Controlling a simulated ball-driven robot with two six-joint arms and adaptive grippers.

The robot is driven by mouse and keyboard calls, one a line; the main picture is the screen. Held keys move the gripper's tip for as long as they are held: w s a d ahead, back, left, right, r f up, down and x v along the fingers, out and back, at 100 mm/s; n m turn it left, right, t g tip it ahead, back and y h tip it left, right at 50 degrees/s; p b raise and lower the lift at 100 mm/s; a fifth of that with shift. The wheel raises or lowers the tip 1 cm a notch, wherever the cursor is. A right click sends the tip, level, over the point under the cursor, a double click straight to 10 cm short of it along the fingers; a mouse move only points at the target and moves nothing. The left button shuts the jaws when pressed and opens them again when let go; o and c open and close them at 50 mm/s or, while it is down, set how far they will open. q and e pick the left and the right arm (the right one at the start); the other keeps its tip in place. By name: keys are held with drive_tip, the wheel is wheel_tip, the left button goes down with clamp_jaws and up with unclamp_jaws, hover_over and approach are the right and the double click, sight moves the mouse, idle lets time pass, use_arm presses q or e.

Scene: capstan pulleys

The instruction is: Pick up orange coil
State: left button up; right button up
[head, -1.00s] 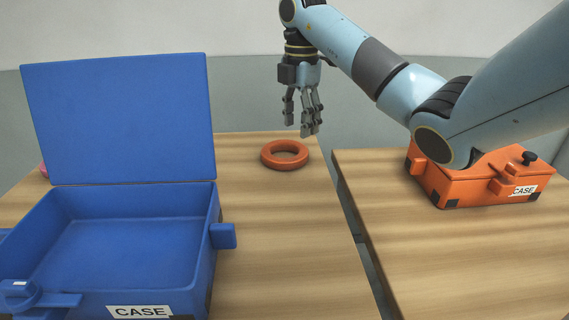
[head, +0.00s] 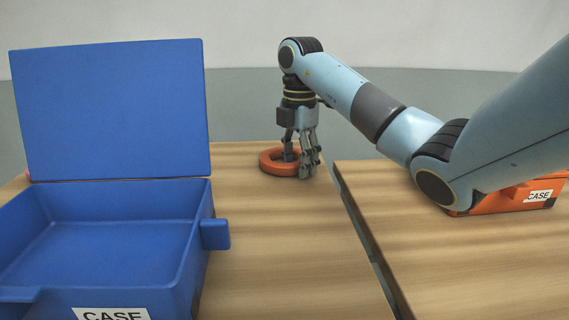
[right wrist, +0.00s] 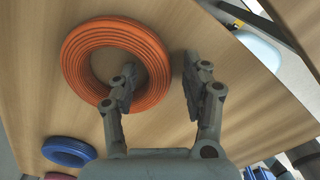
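The orange coil (head: 270,163) lies flat on the far part of the left table, right of the blue case. My right gripper (head: 299,163) points down at its right side. In the right wrist view the coil (right wrist: 77,72) shows grooved windings. There the gripper (right wrist: 160,74) is open, with one finger over the coil's hole and near rim and the other outside the ring, apart from it. Fingers hide part of the right rim in the head view. My left gripper is not in view.
The open blue case (head: 200,250) stands at left with its lid raised. An orange case (head: 510,200) sits on the right table, beyond a gap. A blue coil (right wrist: 68,152) lies in the right wrist view. Table in front of the orange coil is clear.

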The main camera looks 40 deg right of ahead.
clamp_jaws()
